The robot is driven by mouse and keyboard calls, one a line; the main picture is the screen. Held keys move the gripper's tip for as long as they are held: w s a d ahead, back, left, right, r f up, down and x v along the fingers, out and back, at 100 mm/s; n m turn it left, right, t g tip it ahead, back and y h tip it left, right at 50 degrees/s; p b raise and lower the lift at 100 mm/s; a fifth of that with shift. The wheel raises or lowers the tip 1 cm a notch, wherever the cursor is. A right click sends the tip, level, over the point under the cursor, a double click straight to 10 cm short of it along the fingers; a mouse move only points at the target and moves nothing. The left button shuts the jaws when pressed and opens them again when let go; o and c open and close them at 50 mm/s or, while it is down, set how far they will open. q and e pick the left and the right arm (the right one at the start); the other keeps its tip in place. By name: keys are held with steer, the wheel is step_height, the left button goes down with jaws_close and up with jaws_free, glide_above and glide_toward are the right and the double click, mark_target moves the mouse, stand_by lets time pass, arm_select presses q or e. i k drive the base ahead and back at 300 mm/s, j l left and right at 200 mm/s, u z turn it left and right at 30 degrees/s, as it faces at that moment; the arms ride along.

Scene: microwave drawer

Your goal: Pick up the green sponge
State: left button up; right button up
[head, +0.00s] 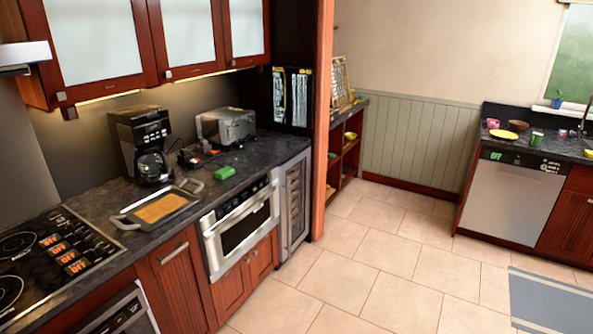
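A bright green block, the green sponge (224,173), lies on the dark countertop (258,158). It is near the counter's front edge, above the built-in microwave drawer (240,228) and in front of the toaster. Nothing covers it. The microwave drawer looks closed. Neither of my grippers is in the head view.
A tray (160,208), a coffee maker (140,143) and a toaster (226,125) stand on the counter. A cooktop (45,262) is at the left. A dishwasher (512,197) stands under the far right counter.

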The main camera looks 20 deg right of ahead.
mark_target(224, 173)
steer(key=z, duration=0.3)
steer(key=u, duration=0.35)
steer(key=i+l+u, duration=0.15)
steer(key=u, duration=0.2)
steer(key=i+l+u, duration=0.15)
steer(key=l+u, duration=0.2)
steer(key=i+l+u, duration=0.1)
steer(key=l+u, duration=0.25)
steer(key=i+l+u, duration=0.2)
steer(key=l, duration=0.25)
steer(key=l+u, duration=0.15)
steer(key=l, duration=0.35)
steer(key=l+u, duration=0.15)
steer(key=l, duration=0.9)
